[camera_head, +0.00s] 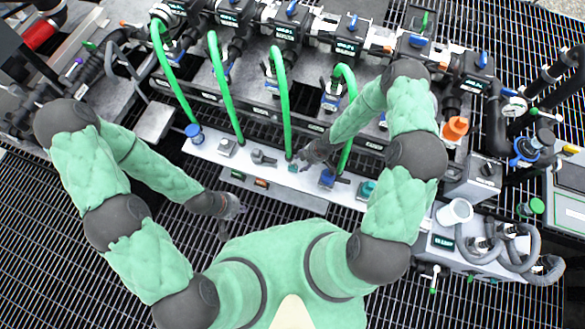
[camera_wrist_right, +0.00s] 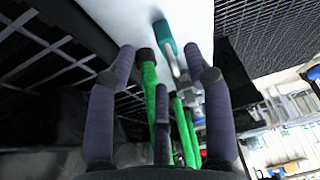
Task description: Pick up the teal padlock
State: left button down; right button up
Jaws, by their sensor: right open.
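The teal padlock (camera_head: 293,168) is a small teal block on the pale ledge, just beyond the fingertips of my right gripper (camera_head: 304,158) in the head view. In the right wrist view, the padlock's teal body (camera_wrist_right: 165,38) and grey shackle (camera_wrist_right: 176,67) lie on the white surface. It shows between the spread fingers of my right gripper (camera_wrist_right: 165,65), which is open and empty. My left gripper (camera_head: 233,208) hangs over the dark grating at the lower left, away from the ledge. Its fingers are too small to read.
The pale ledge (camera_head: 207,148) also carries a blue fitting (camera_head: 194,133), grey pieces and another teal item (camera_head: 367,190). Several green hoses (camera_head: 287,110) rise close behind the padlock. A white cup (camera_head: 455,212) stands at the right. Open grating (camera_head: 65,245) lies in front.

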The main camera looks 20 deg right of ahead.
aim_at(297, 166)
jog(key=b+x, duration=0.1)
jog(key=x, duration=0.1)
jog(key=a+b+x, duration=0.1)
jog(key=x, duration=0.2)
jog(key=shift+r+b, duration=0.15)
jog(key=shift+b, duration=0.2)
jog(key=shift+s, duration=0.1)
grip_shut()
